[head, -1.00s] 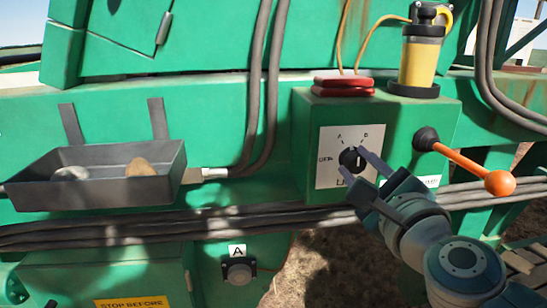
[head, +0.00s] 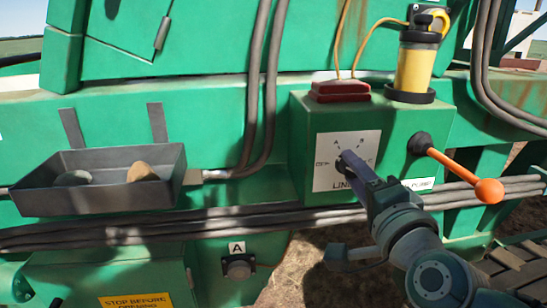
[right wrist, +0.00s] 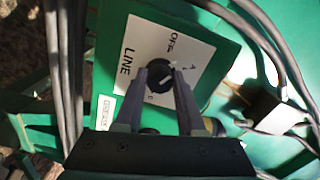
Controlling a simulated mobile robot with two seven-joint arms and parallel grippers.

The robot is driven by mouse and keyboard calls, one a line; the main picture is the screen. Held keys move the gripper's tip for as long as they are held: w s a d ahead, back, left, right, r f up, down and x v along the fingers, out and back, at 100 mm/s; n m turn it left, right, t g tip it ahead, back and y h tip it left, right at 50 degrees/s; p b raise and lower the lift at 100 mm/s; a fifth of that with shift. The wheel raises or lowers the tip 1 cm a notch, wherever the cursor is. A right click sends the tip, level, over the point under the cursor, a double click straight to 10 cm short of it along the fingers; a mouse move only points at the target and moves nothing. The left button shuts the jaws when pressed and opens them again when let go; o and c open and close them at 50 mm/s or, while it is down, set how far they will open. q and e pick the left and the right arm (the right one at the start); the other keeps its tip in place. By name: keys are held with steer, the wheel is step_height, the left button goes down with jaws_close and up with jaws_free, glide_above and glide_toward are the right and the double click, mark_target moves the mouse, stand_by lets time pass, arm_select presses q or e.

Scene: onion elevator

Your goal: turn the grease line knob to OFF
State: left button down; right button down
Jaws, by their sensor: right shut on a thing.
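The grease line knob is a round black knob (right wrist: 159,77) on a white plate (right wrist: 190,52) marked OFF, A, B and LINE. In the right wrist view a white mark shows on the knob, but I cannot tell for sure which label it points to. My right gripper (right wrist: 164,67) is shut on the knob, one finger on each side. In the head view the right gripper (head: 347,160) reaches the plate from the lower right and mostly hides the knob. My left gripper is not in view.
An orange-ended lever (head: 488,190) juts out right of the plate, close to my right arm. A yellow grease canister (head: 416,65) and a red block (head: 340,91) sit on the green box (head: 400,118). A dark tray (head: 95,196) with two stones hangs at left. Cables run below.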

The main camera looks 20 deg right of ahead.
steer(key=shift+n+p, duration=0.7)
steer(key=shift+n, duration=2.2)
steer(key=c, duration=0.5)
jaws_free()
